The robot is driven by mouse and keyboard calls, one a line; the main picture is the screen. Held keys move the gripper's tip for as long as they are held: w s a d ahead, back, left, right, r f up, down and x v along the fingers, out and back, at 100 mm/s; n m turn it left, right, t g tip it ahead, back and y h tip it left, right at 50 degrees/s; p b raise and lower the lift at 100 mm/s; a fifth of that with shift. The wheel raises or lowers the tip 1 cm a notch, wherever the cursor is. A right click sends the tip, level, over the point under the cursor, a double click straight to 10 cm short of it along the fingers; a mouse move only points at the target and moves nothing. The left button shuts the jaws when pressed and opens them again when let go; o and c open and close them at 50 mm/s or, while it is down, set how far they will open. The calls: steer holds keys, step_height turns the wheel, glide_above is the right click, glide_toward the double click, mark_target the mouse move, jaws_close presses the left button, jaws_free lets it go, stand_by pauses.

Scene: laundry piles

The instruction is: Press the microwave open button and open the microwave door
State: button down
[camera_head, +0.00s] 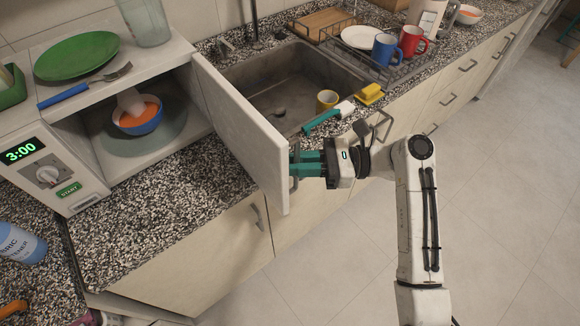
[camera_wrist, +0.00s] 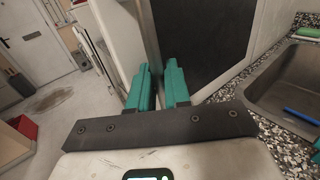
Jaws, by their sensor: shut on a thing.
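The white microwave (camera_head: 90,165) stands on the counter at left with its door (camera_head: 240,135) swung wide open toward the sink. Its front panel has a 3:00 display, a dial (camera_head: 47,174) and a green START button (camera_head: 68,190). My gripper (camera_head: 296,164) is at the door's free edge, on the outer side. In the wrist view my gripper (camera_wrist: 160,85) has its teal fingers on both sides of a vertical metal handle bar (camera_wrist: 148,35), beside the dark door face (camera_wrist: 205,40). The fingers hide part of the handle.
Inside the microwave, a blue bowl (camera_head: 140,127) with orange food sits on the turntable. A green plate (camera_head: 77,55), a fork and a glass stand on top. The floor in front is clear.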

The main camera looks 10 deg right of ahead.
steer(key=c, duration=1.3)
jaws_free()
steer(key=shift+c, duration=0.2)
steer(key=s+d+b, duration=0.1)
steer(key=d+b, duration=0.1)
steer(key=d, duration=0.8)
steer(key=shift+d, duration=0.35)
